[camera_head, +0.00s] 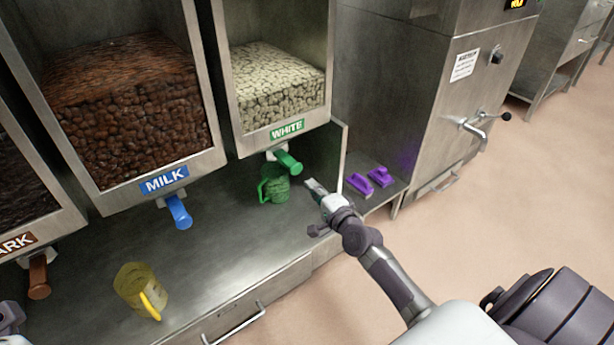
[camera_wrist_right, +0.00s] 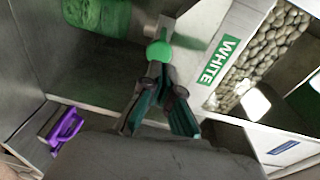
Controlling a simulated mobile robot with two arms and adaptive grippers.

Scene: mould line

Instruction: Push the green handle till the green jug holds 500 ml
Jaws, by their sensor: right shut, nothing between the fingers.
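The green handle (camera_head: 289,163) sticks out and down from the spout under the WHITE hopper; its round end (camera_wrist_right: 159,50) shows in the right wrist view. The green jug (camera_head: 276,186) stands upright on the steel counter below it, and part of it (camera_wrist_right: 97,14) shows in the wrist view. The jug's contents and level cannot be read. My right gripper (camera_head: 312,186) is shut and empty, to the right of the jug; in the wrist view its tips (camera_wrist_right: 160,72) point at the handle's end. Contact cannot be told. Part of my left gripper (camera_head: 8,318) shows at the left edge.
A yellow jug (camera_head: 140,290) stands on the counter at the left. A blue handle (camera_head: 180,212) and a brown handle (camera_head: 39,276) hang under neighbouring hoppers. Purple objects (camera_head: 369,181) lie beyond a thin steel partition. The counter between the jugs is clear.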

